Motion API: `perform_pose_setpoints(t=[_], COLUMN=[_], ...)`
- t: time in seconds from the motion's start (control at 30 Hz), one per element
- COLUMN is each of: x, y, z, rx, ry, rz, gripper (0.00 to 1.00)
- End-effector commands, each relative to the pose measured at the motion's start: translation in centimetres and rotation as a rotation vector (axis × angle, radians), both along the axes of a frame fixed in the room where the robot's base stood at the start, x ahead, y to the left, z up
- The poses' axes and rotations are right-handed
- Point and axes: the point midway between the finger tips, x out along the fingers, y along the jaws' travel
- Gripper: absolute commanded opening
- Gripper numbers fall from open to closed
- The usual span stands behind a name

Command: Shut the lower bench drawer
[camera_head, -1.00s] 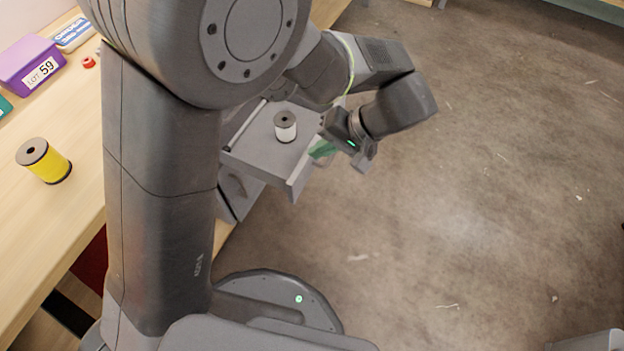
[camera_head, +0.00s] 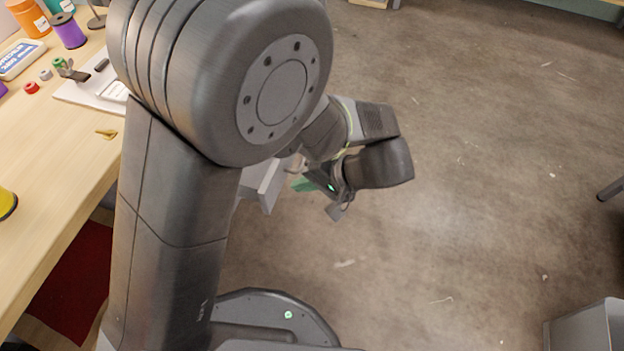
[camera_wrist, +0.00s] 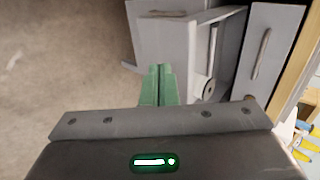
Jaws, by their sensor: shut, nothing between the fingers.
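An open grey bench drawer (camera_head: 264,184) juts out past my arm in the head view, which hides most of it. In the wrist view, the pulled-out grey drawer (camera_wrist: 165,46) lies beyond my fingertips, with a white spool (camera_wrist: 209,88) partly showing inside. My gripper (camera_head: 299,185) is just right of the drawer's outer end. In the wrist view its green fingers (camera_wrist: 158,72) are together and empty, their tips overlapping the lower edge of the drawer's pale panel. I cannot tell whether they touch it.
Another grey drawer front (camera_wrist: 269,50) with a handle is at the right in the wrist view. The wooden bench top (camera_head: 60,165) at the left bears spools and small items. Open floor (camera_head: 470,180) lies to the right. A grey bin (camera_head: 590,328) stands at the lower right.

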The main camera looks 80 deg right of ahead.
Motion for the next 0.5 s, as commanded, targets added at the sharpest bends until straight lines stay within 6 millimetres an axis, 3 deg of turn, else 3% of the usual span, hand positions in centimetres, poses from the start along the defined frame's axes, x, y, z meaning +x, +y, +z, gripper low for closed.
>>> perform_pose_setpoints(t=[0.03, 0.2, 0.5], x=[0.9, 3.2, 4.3], y=[-0.2, -0.7, -1.0], z=[-0.7, -0.4, -0.3], rx=[0.0, -0.002, 0.0], ry=[0.0, 0.001, 0.001], rz=[0.003, 0.002, 0.0], gripper=[0.0, 0.0, 0.0])
